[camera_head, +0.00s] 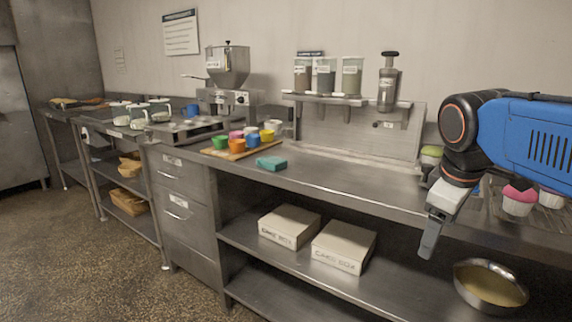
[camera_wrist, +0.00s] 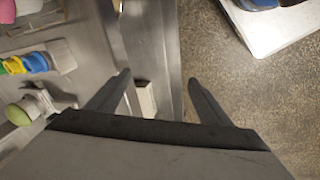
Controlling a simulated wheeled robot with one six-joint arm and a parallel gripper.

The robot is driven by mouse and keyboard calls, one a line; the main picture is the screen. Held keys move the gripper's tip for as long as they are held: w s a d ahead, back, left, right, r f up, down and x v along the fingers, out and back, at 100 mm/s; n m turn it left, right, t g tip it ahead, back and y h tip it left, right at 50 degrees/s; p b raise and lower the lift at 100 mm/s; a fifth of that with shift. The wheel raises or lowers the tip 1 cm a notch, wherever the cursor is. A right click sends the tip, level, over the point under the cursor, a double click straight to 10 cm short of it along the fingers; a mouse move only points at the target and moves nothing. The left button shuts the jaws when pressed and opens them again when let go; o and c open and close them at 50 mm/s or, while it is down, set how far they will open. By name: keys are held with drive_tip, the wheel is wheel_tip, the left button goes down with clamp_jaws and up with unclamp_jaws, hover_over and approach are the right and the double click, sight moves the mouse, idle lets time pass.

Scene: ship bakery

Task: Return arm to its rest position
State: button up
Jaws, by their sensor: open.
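My gripper (camera_head: 432,232) hangs from my blue arm at the right of the head view, near the front edge of the steel counter (camera_head: 335,190). In the wrist view my gripper (camera_wrist: 158,82) shows two dark fingers spread well apart, with nothing between them but the view down past the counter edge and the floor. It is open and empty.
Cupcakes (camera_head: 517,200) stand on the counter beside my arm at the right. A metal bowl (camera_head: 490,284) and two cake boxes (camera_head: 343,246) sit on the lower shelf. A teal block (camera_head: 271,163) and colored cups (camera_head: 236,141) are further left.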

drive_tip(key=s+a+f+m, duration=0.1)
drive_tip(key=s+f+m, duration=0.3)
drive_tip(key=f, duration=0.3)
drive_tip(key=s+a+f+m+t+y, duration=0.1)
drive_tip(key=s+f+m, duration=0.3)
drive_tip(key=s+f, duration=0.3)
drive_tip(key=shift+s+f+t, duration=0.15)
drive_tip(key=shift+f+t, duration=0.15)
drive_tip(key=shift+f, duration=0.5)
drive_tip(key=shift+o, duration=0.7)
drive_tip(key=shift+a, duration=0.1)
